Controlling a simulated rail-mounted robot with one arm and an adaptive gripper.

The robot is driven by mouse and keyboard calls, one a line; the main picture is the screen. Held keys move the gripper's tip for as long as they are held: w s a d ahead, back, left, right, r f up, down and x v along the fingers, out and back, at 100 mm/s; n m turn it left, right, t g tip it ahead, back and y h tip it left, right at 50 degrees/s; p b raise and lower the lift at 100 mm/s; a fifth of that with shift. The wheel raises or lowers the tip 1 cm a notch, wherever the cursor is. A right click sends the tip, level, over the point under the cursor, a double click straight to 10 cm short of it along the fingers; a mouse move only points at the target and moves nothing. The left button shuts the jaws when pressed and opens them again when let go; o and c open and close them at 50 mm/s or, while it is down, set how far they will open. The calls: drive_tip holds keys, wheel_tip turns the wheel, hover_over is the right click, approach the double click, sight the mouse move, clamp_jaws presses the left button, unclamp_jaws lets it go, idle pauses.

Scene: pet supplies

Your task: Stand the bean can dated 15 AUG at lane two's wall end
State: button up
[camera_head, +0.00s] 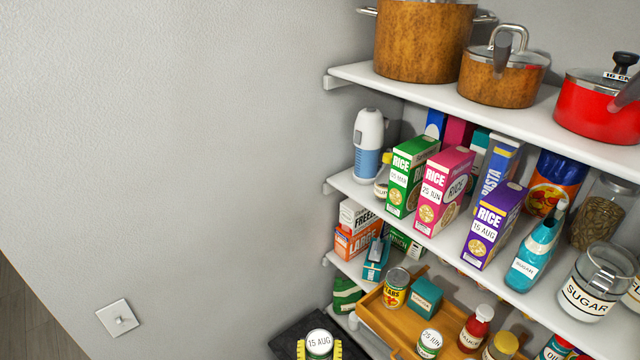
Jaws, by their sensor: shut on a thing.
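A can with a white lid label reading "15 AUG" (319,340) is at the bottom edge of the head view, its side partly green. My gripper (319,350) has its yellow fingers on both sides of this can and is shut on it. The can looks upright; its lower part is cut off by the frame. It is left of the wooden tray (371,314) and apart from it. A can with a "25 JUN" lid (429,343) and a yellow and red can (396,290) stand in the tray. No lane numbers are readable.
A teal box (425,296), a red sauce bottle (475,329) and a yellow-lidded jar (501,346) also stand in the tray. Shelves (440,232) overhang it, with rice boxes, including a purple one dated 15 AUG (493,225).

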drive_tip(key=s+r+p, duration=0.6)
drive_tip(key=s+p, duration=0.2)
drive_tip(key=shift+r, duration=0.4)
drive_tip(key=shift+w+d+f+m+g+h+b, duration=0.75)
drive_tip(key=shift+w+d+f+m+h+b, duration=1.2)
drive_tip(key=shift+w, duration=2.55)
drive_tip(key=shift+w+d+f+m+g+h+b, duration=0.75)
drive_tip(key=shift+w+d+f+h+b, duration=0.65)
drive_tip(key=shift+w+d+f+h, duration=2.2)
drive_tip(key=shift+w+d+f+m+g+h+b, duration=0.35)
drive_tip(key=shift+w+d+f+m+g+b, duration=0.9)
drive_tip(key=shift+w, duration=4.2)
drive_tip(key=shift+d+r+t+b, duration=0.3)
drive_tip(key=shift+d+t+b, duration=0.25)
drive_tip(key=shift+d, duration=0.3)
drive_tip(key=shift+s+d+m, duration=0.1)
drive_tip(key=shift+d+m, duration=0.1)
drive_tip(key=shift+m, duration=0.05)
